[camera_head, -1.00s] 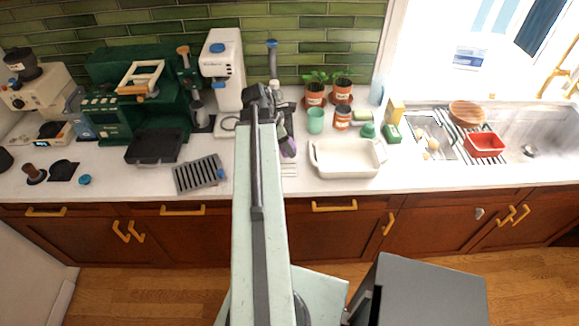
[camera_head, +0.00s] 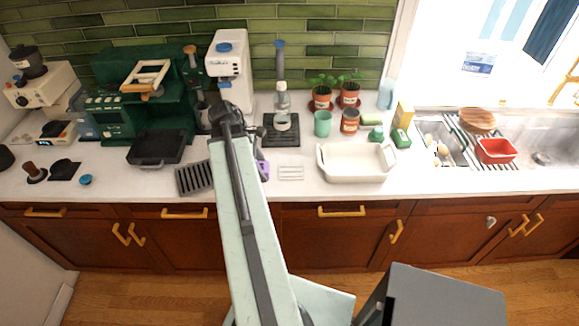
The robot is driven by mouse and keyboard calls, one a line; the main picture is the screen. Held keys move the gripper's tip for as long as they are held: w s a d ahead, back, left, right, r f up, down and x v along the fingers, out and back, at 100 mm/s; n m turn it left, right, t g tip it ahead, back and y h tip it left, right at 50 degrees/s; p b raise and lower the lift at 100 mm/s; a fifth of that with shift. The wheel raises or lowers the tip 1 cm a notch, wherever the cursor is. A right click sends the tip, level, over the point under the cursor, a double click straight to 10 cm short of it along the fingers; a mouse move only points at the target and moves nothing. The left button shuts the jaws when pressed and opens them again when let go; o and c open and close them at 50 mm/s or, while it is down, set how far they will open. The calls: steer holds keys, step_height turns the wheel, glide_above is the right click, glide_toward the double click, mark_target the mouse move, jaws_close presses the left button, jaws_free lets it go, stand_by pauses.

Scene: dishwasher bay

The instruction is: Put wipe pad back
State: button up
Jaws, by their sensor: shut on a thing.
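My gripper (camera_head: 257,156) is mostly hidden behind my own arm, over the counter in the middle left. It is shut on a small purple pad (camera_head: 263,170), which I take to be the wipe pad; only part of it shows, at the right edge of the arm. A flat white slotted piece (camera_head: 291,173) lies on the counter just right of the pad. I cannot tell whether the pad touches the counter.
A grey slotted rack (camera_head: 193,178) lies left of my arm, partly covered by it. A black mat (camera_head: 281,131) with a bottle-like stand is behind. A white baking dish (camera_head: 356,162) is to the right. Counter around the white piece is clear.

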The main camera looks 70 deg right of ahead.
glide_toward(294, 170)
steer(key=shift+s+f+b, duration=0.35)
steer(key=shift+s+f, duration=0.45)
steer(key=shift+f, duration=0.1)
steer(key=f+b, duration=0.4)
steer(key=shift+s+d, duration=0.25)
steer(key=shift+d, duration=0.15)
steer(key=o, duration=1.7)
steer(key=shift+c, duration=0.2)
steer(key=shift+r, duration=0.1)
steer(key=shift+r+p, duration=0.25)
steer(key=shift+p, duration=0.1)
steer(key=p+v, duration=1)
steer(key=v, duration=0.1)
steer(key=shift+r+p, duration=0.3)
steer(key=shift+p, duration=0.1)
steer(key=shift+w+a, duration=0.1)
steer(key=shift+w, duration=0.15)
